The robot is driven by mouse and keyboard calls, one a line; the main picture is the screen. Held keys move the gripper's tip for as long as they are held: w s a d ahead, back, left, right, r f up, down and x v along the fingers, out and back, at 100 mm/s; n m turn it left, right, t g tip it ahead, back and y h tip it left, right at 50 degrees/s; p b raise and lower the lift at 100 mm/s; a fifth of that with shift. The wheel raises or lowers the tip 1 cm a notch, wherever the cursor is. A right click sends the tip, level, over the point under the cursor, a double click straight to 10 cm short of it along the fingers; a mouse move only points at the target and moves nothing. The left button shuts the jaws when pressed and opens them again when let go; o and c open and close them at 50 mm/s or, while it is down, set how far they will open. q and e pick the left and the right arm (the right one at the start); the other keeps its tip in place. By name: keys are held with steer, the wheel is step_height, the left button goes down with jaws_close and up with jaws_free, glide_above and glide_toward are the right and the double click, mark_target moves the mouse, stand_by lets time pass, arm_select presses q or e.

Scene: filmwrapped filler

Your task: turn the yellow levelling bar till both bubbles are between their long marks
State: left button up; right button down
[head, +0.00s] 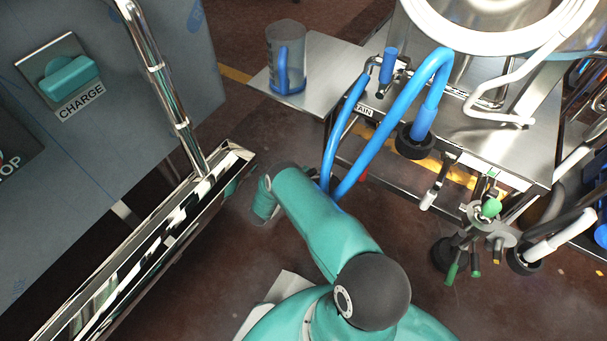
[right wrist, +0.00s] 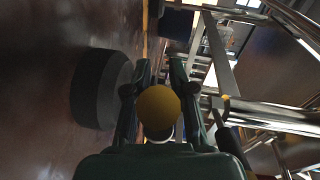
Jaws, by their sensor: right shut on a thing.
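A round yellow knob (right wrist: 158,108) shows in the right wrist view. It sits between the two dark fingers of my right gripper (right wrist: 160,80), which is shut on it. The knob looks like the end of the yellow levelling bar; the rest of the bar is hidden behind it. In the head view a teal arm of mine reaches forward from the bottom, and its far end passes beside the cart. Neither the yellow bar nor the jaws can be made out there. No bubble or long mark is visible in either view. My left gripper is not in view.
A steel cart (head: 470,130) carries a large vessel (head: 480,60), a blue hose (head: 385,130) and a side shelf with a jug (head: 287,58). A dark caster wheel (right wrist: 102,88) is close left of the gripper. A grey cabinet (head: 110,130) with chrome rails stands left.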

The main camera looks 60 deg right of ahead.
steer(key=c, duration=1.1)
jaws_free()
steer(key=shift+w+a+f, duration=0.1)
steer(key=shift+a+f, duration=0.05)
steer(key=shift+a, duration=0.05)
steer(key=shift+c, duration=0.2)
steer(key=shift+o, duration=0.7)
steer(key=shift+d, duration=0.1)
steer(key=w+a+r, duration=0.1)
steer(key=a, duration=1)
steer(key=shift+w+a+r, duration=0.3)
steer(key=shift+a+r, duration=0.05)
steer(key=shift+a, duration=0.05)
